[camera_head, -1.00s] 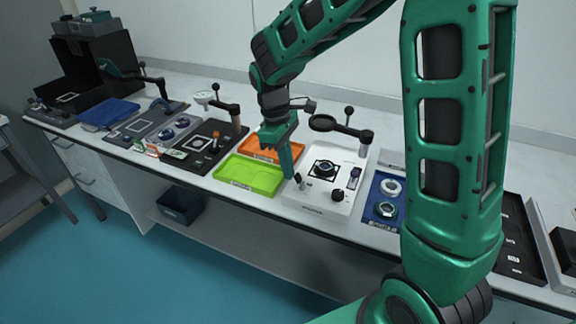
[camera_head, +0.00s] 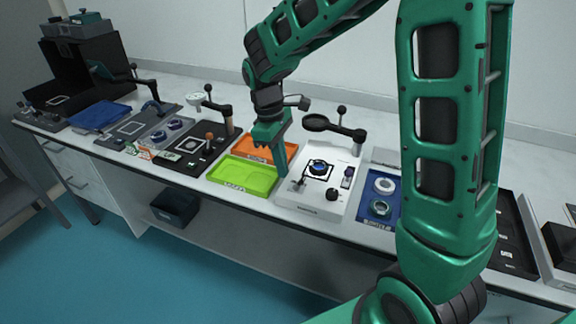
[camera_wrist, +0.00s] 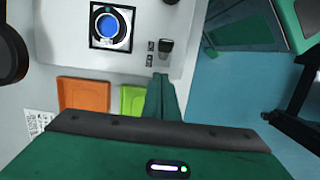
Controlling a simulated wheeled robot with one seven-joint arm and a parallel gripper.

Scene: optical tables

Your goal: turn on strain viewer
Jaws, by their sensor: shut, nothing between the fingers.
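The strain viewer is a white box (camera_head: 311,215) with a square black-framed stage, a dark knob (camera_head: 333,195) and a small switch lever (camera_head: 299,184) near its front left. Its round stage window (camera_head: 318,167) glows blue; the glow also shows in the wrist view (camera_wrist: 109,28). My gripper (camera_head: 285,194) is shut and empty, pointing down at the viewer's left front edge beside the lever. In the wrist view its fingers (camera_wrist: 161,80) reach toward the white panel. Whether they touch the lever is hidden.
A green tray (camera_head: 243,184) and an orange tray (camera_head: 281,147) lie left of the viewer. A round black lens on an arm (camera_head: 316,123) stands behind the stage. A blue tray with rings (camera_head: 376,209) is close on the right. The floor in front is clear.

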